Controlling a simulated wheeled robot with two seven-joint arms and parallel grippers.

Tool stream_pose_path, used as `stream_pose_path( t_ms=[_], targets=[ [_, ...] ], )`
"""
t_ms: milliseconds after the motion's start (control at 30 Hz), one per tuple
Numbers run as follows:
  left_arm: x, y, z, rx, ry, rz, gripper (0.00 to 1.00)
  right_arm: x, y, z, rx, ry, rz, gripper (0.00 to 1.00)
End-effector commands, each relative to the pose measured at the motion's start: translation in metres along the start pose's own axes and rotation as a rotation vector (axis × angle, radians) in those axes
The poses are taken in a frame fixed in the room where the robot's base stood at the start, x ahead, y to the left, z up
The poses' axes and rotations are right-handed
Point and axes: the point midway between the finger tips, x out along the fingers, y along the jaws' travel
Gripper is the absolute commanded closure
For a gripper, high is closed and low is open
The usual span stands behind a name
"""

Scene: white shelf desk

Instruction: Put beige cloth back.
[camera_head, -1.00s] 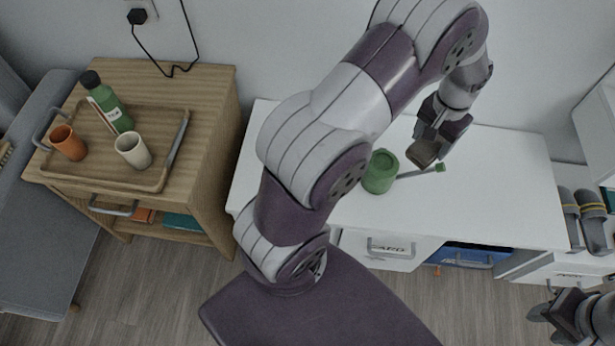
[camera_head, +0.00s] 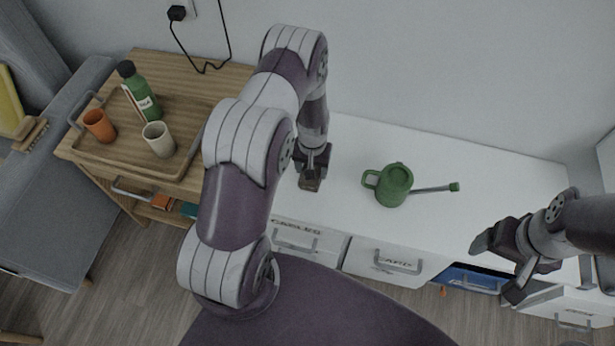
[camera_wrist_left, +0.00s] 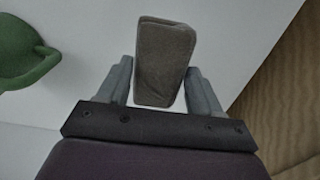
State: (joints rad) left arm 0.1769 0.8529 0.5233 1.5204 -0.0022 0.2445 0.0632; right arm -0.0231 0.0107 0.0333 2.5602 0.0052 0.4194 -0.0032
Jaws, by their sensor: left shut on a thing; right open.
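The beige cloth (camera_head: 309,185) is a small, folded, grey-brown block. In the head view my left gripper (camera_head: 313,174) is shut on it and holds it over the left end of the white desk (camera_head: 345,150). In the left wrist view the cloth (camera_wrist_left: 163,62) sits upright between the two grey fingers, slightly tilted. My right gripper (camera_head: 497,270) is open and empty at the lower right, by the desk's front edge. I cannot tell the cloth's exact height above the desktop.
A green watering can (camera_head: 392,186) stands on the desk, its spout pointing right. A wooden cart (camera_head: 200,80) at the left carries a tray (camera_head: 108,163) with a green bottle (camera_head: 139,92), an orange cup (camera_head: 99,126) and a beige cup (camera_head: 158,140). Drawers line the desk front.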

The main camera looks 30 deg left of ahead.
Motion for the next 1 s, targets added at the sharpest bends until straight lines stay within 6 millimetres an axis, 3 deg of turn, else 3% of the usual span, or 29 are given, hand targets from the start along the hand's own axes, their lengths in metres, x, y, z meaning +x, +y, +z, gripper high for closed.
stream_pose_path(
  t_ms=[167,333,700,733,800,1000],
  targets=[
    [0.014,-0.010,0.003,0.002,-0.001,0.000,0.63,0.004,0.000,0.000,0.000,0.000,0.000,0.18],
    [0.045,-0.010,0.003,0.002,-0.002,0.000,0.63,0.013,0.000,0.002,0.000,0.000,0.000,0.18],
    [0.050,-0.010,0.003,0.002,0.000,0.000,0.63,0.015,0.000,0.002,0.000,0.000,0.000,0.18],
    [0.049,-0.010,0.002,0.002,0.000,0.000,0.28,0.014,0.000,0.002,0.000,0.000,0.000,0.18],
    [0.049,-0.010,0.003,0.002,0.000,0.000,0.09,0.014,0.000,0.002,0.000,0.000,0.000,0.18],
    [0.049,-0.010,0.003,0.002,0.000,0.000,0.09,0.014,0.000,0.002,0.000,0.000,0.000,0.18]
  ],
)
